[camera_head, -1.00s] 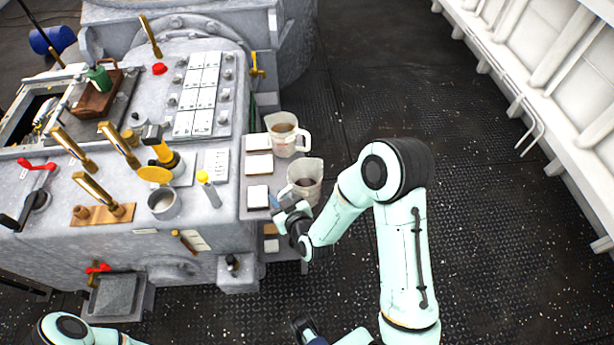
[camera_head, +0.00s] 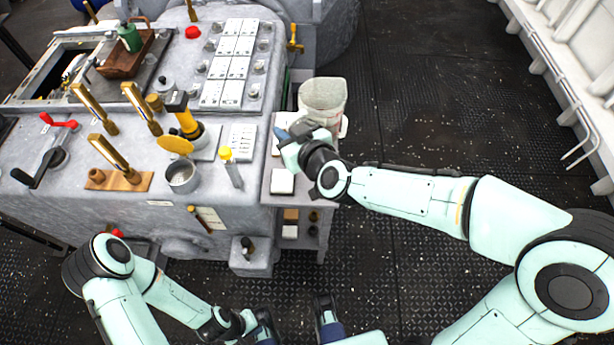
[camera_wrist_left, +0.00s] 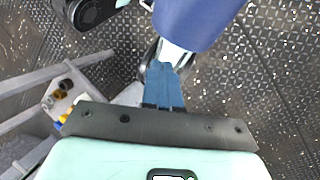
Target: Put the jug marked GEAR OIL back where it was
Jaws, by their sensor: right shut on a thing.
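My right gripper (camera_head: 302,127) is shut on a translucent jug (camera_head: 322,97) at the right end of the grey machine, in the head view. The jug is roughly upright, its open rim facing up, and the gripper covers part of its lower left side. No marking on it can be read. A pale handle-like edge (camera_head: 344,126) shows at its lower right; I cannot tell whether it belongs to this jug or another behind it. My left gripper (camera_head: 262,321) is low in the head view, away from the jug. In the left wrist view its blue fingers (camera_wrist_left: 165,86) are together and empty.
The side shelf (camera_head: 272,198) carries white square pads (camera_head: 282,181), with a lower shelf beneath. Open dark deck (camera_head: 420,110) lies to the right.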

